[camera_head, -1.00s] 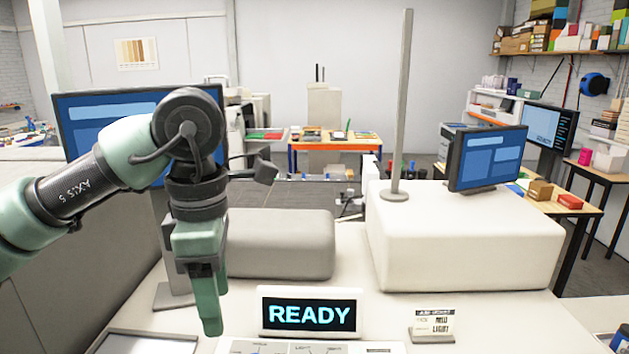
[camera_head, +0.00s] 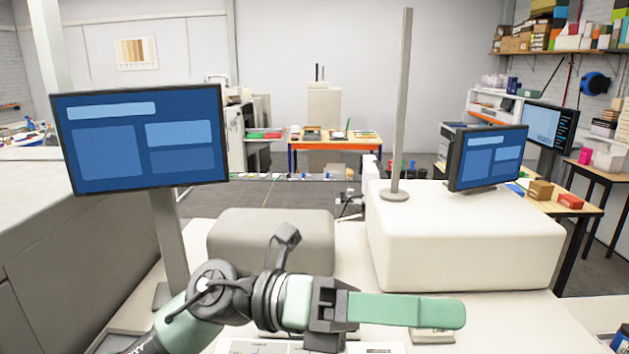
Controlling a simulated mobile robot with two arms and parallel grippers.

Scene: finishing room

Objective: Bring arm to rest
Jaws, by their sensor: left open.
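My left arm comes in from the lower left and lies low across the front of the white machine top (camera_head: 540,325). My left gripper (camera_head: 462,312) points to the right, with its green fingers seen edge-on so that one mostly covers the other. It is open, and nothing shows between the fingers. The arm hides the READY display, and the gripper covers most of the small label card (camera_head: 432,335). My right gripper is not in view.
A monitor (camera_head: 140,140) on a post stands at the left. A grey padded block (camera_head: 270,245) and a larger white block (camera_head: 465,235) with an upright pole (camera_head: 402,110) stand behind the arm. A second monitor (camera_head: 488,158) is on the white block's right. The front right surface is clear.

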